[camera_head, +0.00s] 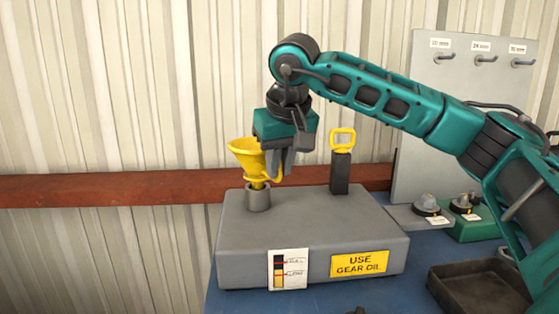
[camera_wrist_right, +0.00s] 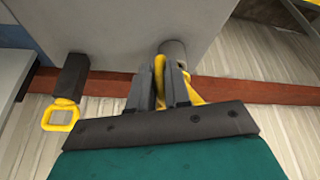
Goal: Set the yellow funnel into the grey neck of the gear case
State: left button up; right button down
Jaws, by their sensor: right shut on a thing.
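The yellow funnel (camera_head: 247,157) is upright over the grey neck (camera_head: 257,197) at the left end of the gear case (camera_head: 310,231). Its spout reaches down to the neck's mouth; how deep it sits inside cannot be told. My right gripper (camera_head: 282,168) is shut on the funnel at its right side. In the right wrist view the fingers (camera_wrist_right: 165,88) hide most of the funnel (camera_wrist_right: 194,88), and the neck (camera_wrist_right: 174,49) shows just beyond the fingertips. My left gripper is in neither view.
A dipstick with a yellow loop handle (camera_head: 343,138) stands in a black block on the case, right of the gripper. A grey tool board (camera_head: 430,120) stands behind on the right. A dark tray (camera_head: 480,288) lies on the blue bench (camera_head: 430,245), front right.

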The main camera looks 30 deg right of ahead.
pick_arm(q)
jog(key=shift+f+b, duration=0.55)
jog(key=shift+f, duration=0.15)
pick_arm(e)
jog(key=shift+f, duration=1.05)
jog(key=c, duration=1)
grip_release()
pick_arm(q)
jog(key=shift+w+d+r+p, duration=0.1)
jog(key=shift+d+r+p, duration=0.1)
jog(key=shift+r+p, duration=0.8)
pick_arm(e)
jog(key=v, duration=1.2)
jog(key=shift+s+r, duration=0.2)
jog(key=shift+r, duration=0.15)
